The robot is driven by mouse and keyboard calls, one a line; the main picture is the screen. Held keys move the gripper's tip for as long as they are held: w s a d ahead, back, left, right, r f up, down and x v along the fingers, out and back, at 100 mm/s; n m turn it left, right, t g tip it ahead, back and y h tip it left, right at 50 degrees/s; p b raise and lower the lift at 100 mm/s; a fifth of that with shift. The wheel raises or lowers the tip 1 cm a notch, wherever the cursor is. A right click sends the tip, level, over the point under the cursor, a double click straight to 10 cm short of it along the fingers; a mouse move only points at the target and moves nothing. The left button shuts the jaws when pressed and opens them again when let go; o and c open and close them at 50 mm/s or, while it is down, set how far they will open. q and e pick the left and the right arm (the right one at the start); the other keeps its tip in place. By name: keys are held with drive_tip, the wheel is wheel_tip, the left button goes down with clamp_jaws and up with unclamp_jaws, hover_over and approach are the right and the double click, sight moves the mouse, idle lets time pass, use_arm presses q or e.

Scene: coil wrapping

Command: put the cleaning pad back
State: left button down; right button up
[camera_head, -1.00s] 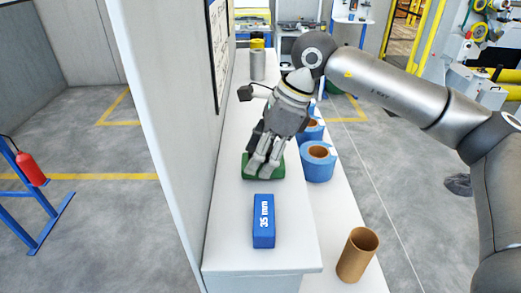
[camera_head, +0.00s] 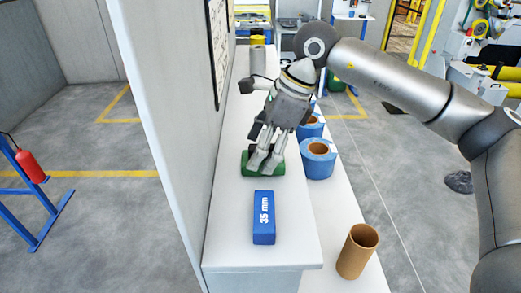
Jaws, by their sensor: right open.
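The cleaning pad appears to be the green flat block (camera_head: 248,168) on the white shelf top (camera_head: 235,225), behind the blue block. My right gripper (camera_head: 265,158) is open with its fingers pointing down over the green pad. The fingertips hide part of the pad, and I cannot tell whether they touch it. My left gripper is not in view.
A blue block marked "35 mm" (camera_head: 264,218) lies nearer on the shelf. Blue tape rolls (camera_head: 318,160) and a brown cardboard tube (camera_head: 357,251) stand on the lower ledge at right. A grey cylinder (camera_head: 257,60) stands farther back. A tall wall panel (camera_head: 172,130) borders the left.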

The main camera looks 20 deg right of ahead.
drive_tip(key=b+v, duration=0.2)
drive_tip(key=v, duration=0.9)
drive_tip(key=shift+s, duration=0.1)
